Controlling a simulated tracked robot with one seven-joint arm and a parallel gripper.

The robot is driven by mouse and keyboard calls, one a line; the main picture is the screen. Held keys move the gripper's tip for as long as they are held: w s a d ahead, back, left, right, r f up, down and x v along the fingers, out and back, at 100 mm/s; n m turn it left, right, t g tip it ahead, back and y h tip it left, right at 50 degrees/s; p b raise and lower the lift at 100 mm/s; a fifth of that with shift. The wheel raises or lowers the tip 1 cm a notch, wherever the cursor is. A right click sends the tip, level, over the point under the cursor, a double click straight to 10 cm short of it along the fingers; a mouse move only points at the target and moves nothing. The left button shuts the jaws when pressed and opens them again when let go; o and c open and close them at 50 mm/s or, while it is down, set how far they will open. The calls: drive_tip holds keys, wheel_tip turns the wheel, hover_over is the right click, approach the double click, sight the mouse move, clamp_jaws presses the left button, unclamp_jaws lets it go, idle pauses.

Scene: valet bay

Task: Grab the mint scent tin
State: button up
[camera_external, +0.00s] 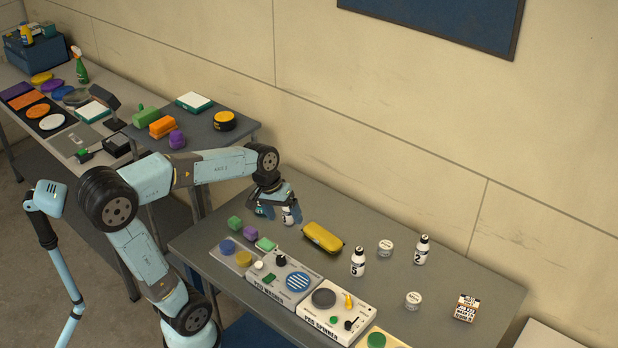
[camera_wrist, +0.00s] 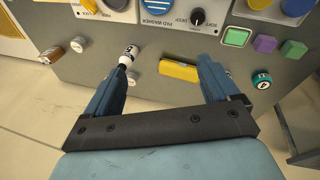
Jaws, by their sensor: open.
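My gripper (camera_external: 274,211) hangs over the far left part of the table with its jaws apart; in the wrist view (camera_wrist: 168,76) nothing sits clamped between the fingers. No label legibly says mint. Two small round white-lidded tins stand on the right half of the table, one farther back (camera_external: 385,247) and one nearer (camera_external: 413,300), both well away from the gripper.
A yellow case (camera_external: 323,237) lies right of the gripper. Black-capped bottles (camera_external: 358,262) (camera_external: 421,250) and a printed box (camera_external: 466,307) stand farther right. Control panels (camera_external: 338,309) and coloured blocks (camera_external: 250,233) line the front.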

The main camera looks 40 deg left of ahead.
drive_tip(key=w+d+f+n+g+h, duration=0.2)
drive_tip(key=w+d+f, duration=0.2)
drive_tip(key=w+d, duration=0.3)
drive_tip(key=w+d+f+n+g+h, duration=0.2)
drive_tip(key=w+d+f+g, duration=0.1)
drive_tip(key=w+d, duration=0.4)
drive_tip(key=n+g+h, duration=0.4)
drive_tip(key=h, duration=0.1)
approach(412, 293)
drive_tip(key=shift+n, duration=0.3)
drive_tip(key=x, duration=0.7)
drive_tip(key=shift+r, duration=0.2)
drive_tip(key=shift+x, duration=2.8)
drive_tip(key=shift+a+f, duration=0.1)
drive_tip(key=shift+f, duration=0.1)
drive_tip(key=c, duration=1.1)
